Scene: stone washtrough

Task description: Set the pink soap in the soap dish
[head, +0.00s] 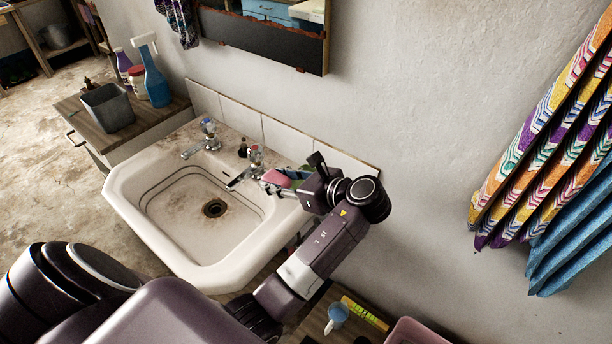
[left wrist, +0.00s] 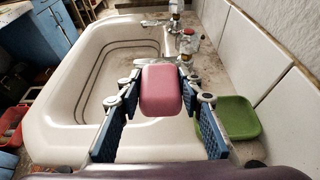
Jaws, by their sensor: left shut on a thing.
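The pink soap (head: 275,179) is a rounded block over the right rear part of the sink. In the left wrist view the soap (left wrist: 161,90) sits between the fingertips. My left gripper (head: 282,182) is shut on it; its blue-padded fingers also show in the left wrist view (left wrist: 161,96). The green soap dish (left wrist: 232,118) lies on the sink's rim at the right, beside the gripper, and looks empty. In the head view the dish (head: 299,173) is partly hidden by the gripper. The soap is apart from the dish. My right gripper is not in view.
The white sink (head: 150,215) has two taps, the nearer one (head: 254,160) close to the gripper. White tiles (head: 278,138) and the wall stand behind. A cabinet at left carries a grey bin (head: 108,107) and a blue spray bottle (head: 155,82).

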